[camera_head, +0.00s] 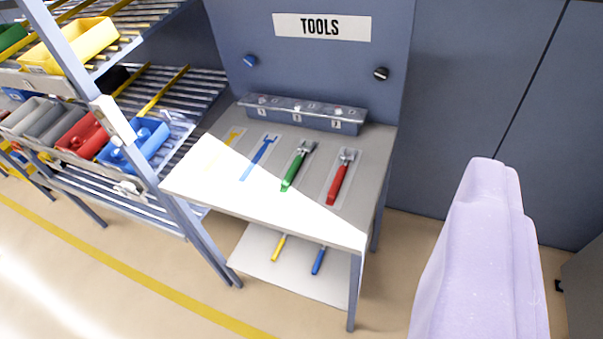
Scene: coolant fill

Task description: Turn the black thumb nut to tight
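A small black thumb nut (381,73) sits on the right side of the upright blue-grey panel, below and right of the TOOLS sign. A blue knob of similar size (250,60) is on the same panel to the left.
A lower shelf (300,275) carries a yellow and a blue tool. A rack with coloured bins (135,145) stands left. Tan floor is open in front.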

